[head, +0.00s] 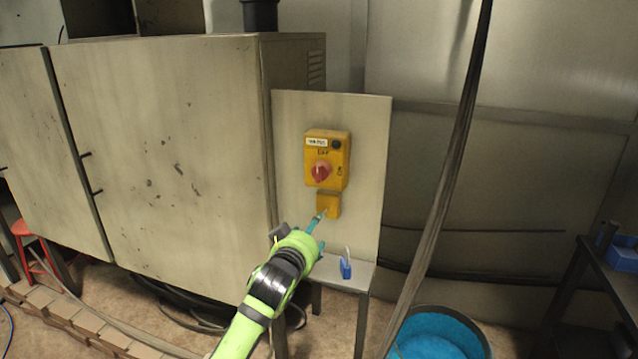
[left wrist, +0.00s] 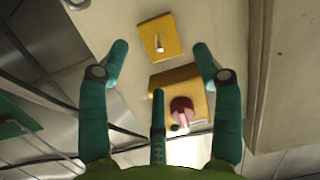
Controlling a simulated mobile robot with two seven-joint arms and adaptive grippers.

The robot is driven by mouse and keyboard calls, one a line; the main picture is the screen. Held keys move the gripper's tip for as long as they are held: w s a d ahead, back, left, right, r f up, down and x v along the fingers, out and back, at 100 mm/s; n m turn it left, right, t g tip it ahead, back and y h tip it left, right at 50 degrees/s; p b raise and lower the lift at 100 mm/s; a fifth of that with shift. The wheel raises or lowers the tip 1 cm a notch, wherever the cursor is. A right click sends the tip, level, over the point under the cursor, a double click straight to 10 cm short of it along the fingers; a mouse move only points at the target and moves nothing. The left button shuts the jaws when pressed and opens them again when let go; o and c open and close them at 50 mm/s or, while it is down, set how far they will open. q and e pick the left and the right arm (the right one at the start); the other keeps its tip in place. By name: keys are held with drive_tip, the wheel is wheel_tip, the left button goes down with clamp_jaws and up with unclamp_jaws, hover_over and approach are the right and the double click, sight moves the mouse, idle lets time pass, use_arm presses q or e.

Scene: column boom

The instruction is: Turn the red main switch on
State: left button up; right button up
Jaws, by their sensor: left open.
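The red main switch (head: 321,172) is a rotary knob on a yellow box (head: 340,150) fixed to an upright pale panel; in the left wrist view the red knob (left wrist: 182,110) shows right of centre. Its exact setting is hard to read. Below the box is a smaller yellow plate (head: 328,205) with a small metal piece, clearer in the left wrist view (left wrist: 159,42). My left gripper (head: 316,222) has teal fingers spread open and empty, just in front of and below the smaller plate. The right gripper is not in view.
A blue padlock (head: 346,267) sits on a small shelf (head: 345,279) below the panel. A large grey cabinet (head: 160,150) stands left. A dark hanging cable (head: 452,160) crosses right of the panel. A blue-filled bucket (head: 438,338) stands on the floor.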

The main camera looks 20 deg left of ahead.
use_arm(q)
drive_tip(key=t, duration=0.2)
approach(318, 173)
drive_tip(key=w, duration=0.4)
drive_tip(key=shift+n, duration=0.4)
drive_tip(key=shift+w+f+p, duration=0.1)
drive_tip(key=shift+w+p, duration=1.35)
drive_tip(key=shift+w, duration=1.95)
drive_tip(key=c, duration=1.1)
